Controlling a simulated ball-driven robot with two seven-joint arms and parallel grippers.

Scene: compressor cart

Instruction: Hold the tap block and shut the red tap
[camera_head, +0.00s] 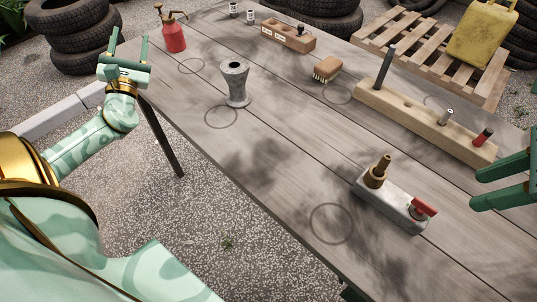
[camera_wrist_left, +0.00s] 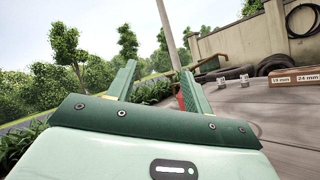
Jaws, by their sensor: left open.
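The tap block (camera_head: 391,207) is a grey metal block lying on the table at the lower right in the head view. A brass fitting (camera_head: 377,172) stands upright at its left end. The red tap (camera_head: 424,206) is a small red handle at its right end. My right gripper (camera_head: 476,189) enters from the right edge, up and right of the red tap and apart from it, its two green fingers spread with nothing between them. My left gripper (camera_head: 130,36) is open and empty beyond the table's left edge, far from the block; its fingers show in the left wrist view (camera_wrist_left: 155,78).
A wooden rack (camera_head: 415,117) with several tools lies behind the tap block. A grey flared metal part (camera_head: 235,84), a brush (camera_head: 327,68), a red spray bottle (camera_head: 172,35) and a wooden socket holder (camera_head: 288,37) stand farther back. The table (camera_head: 280,170) is clear left of the block.

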